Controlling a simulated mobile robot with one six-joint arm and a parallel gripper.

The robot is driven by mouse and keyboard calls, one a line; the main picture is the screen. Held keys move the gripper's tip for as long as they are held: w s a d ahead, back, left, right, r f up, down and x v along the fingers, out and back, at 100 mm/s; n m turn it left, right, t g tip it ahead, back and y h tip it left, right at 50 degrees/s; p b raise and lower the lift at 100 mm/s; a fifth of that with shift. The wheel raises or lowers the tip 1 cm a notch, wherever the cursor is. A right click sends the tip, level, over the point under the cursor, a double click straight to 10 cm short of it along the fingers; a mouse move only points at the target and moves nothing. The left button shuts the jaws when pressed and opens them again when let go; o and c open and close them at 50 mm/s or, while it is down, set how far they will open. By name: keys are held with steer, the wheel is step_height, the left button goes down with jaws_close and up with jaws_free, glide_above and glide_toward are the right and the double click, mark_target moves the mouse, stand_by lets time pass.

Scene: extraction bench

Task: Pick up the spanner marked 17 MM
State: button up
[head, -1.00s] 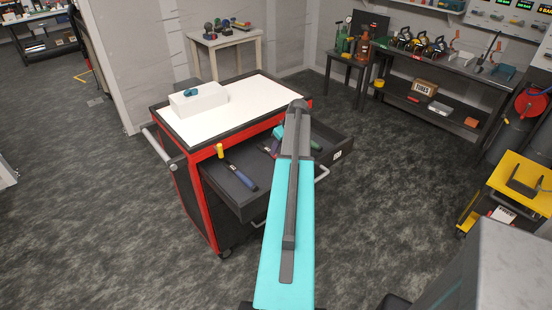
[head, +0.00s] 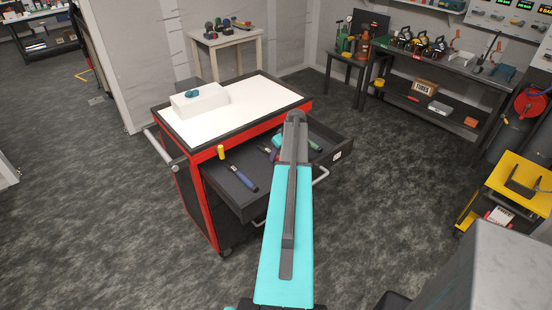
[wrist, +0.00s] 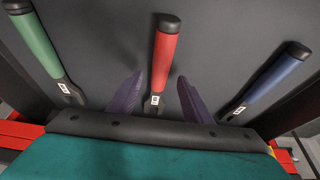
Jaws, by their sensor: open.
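Three spanners lie in the open drawer of the cart: one with a green handle (wrist: 37,43), one with a red handle (wrist: 164,58) and one with a blue handle (wrist: 285,72). Each has a small white label, too small to read, so I cannot tell which is marked 17 MM. My gripper (wrist: 160,77) is open, with its two dark fingers on either side of the red-handled spanner's lower part in the wrist view, apart from it.
The red and black cart (head: 206,200) has a white top (head: 245,112) bearing a white box (head: 200,100) with a teal object. The drawer walls (head: 340,160) surround the spanners. Open floor lies around the cart; a yellow trolley (head: 520,170) stands at the right.

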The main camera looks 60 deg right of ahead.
steer(key=shift+x, duration=0.95)
steer(key=shift+c, duration=0.2)
jaws_close()
